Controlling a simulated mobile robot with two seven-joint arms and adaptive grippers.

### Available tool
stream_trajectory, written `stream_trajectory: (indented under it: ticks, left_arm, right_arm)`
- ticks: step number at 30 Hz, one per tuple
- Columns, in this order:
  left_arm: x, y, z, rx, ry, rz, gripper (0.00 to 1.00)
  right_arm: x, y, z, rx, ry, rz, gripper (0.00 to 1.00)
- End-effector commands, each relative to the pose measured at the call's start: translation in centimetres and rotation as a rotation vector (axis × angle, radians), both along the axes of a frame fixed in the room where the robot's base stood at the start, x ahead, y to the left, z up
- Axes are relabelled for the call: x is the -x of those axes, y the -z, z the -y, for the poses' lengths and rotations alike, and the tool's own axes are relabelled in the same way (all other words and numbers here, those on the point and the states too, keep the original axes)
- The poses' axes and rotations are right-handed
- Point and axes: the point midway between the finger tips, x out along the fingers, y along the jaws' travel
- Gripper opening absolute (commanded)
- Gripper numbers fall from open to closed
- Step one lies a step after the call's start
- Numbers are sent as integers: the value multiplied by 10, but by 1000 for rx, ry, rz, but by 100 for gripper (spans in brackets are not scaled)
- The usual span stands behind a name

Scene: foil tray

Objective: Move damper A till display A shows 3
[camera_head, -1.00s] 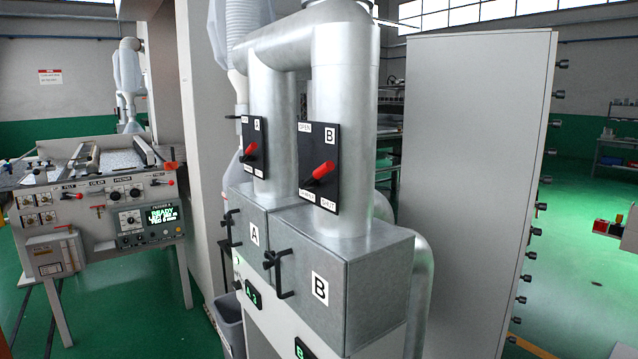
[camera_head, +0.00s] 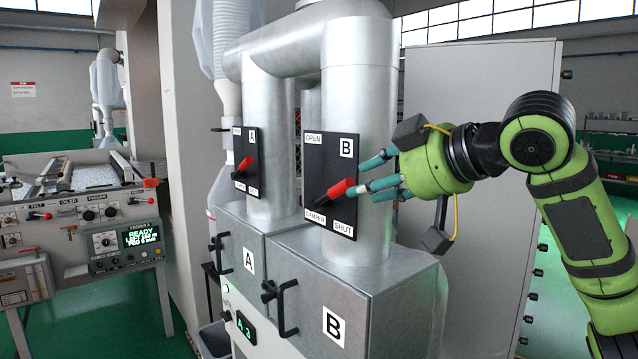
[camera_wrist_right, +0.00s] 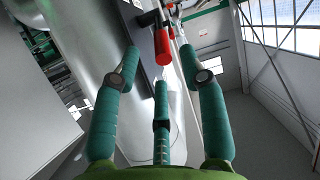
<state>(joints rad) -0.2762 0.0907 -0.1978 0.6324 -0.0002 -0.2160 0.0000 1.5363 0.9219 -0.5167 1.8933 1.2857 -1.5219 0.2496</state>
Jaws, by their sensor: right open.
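Damper A's lever (camera_head: 247,163) has a red grip on a black plate (camera_head: 240,185) on the left duct. Display A (camera_head: 243,327) on the cabinet front shows green characters that read like "A 3". Damper B's red lever (camera_head: 341,188) is on the nearer duct, on a plate marked OPEN and SHUT. My right gripper (camera_head: 366,178) is open, its teal fingers close to the right of lever B; contact cannot be told. In the right wrist view a red grip (camera_wrist_right: 164,48) lies just ahead, between the open fingertips (camera_wrist_right: 159,68). My left gripper is not in view.
Box A (camera_head: 233,245) and box B (camera_head: 322,290) with black handles sit below the ducts. A tall grey panel (camera_head: 500,80) is behind my right arm. A control console (camera_head: 85,215) is at left.

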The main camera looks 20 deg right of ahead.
Motion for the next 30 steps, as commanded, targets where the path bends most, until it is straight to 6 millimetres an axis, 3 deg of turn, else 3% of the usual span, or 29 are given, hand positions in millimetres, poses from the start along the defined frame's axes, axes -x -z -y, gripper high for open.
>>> stream_trajectory:
  ticks: [5, 15, 28, 29, 30]
  left_arm:
    - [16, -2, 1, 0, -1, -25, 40]
    - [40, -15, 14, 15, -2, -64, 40]
    - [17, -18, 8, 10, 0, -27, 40]
    - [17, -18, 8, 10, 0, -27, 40]
    - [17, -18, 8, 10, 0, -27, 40]
  right_arm:
    - [-4, -4, -1, -6, 1, 4, 43]
    - [-46, 14, -19, -6, -1, 5, 43]
    - [-58, 21, -23, -5, 0, 8, 43]
    - [-58, 21, -23, -5, 0, 8, 35]
    - [-58, 21, -23, -5, 0, 8, 19]
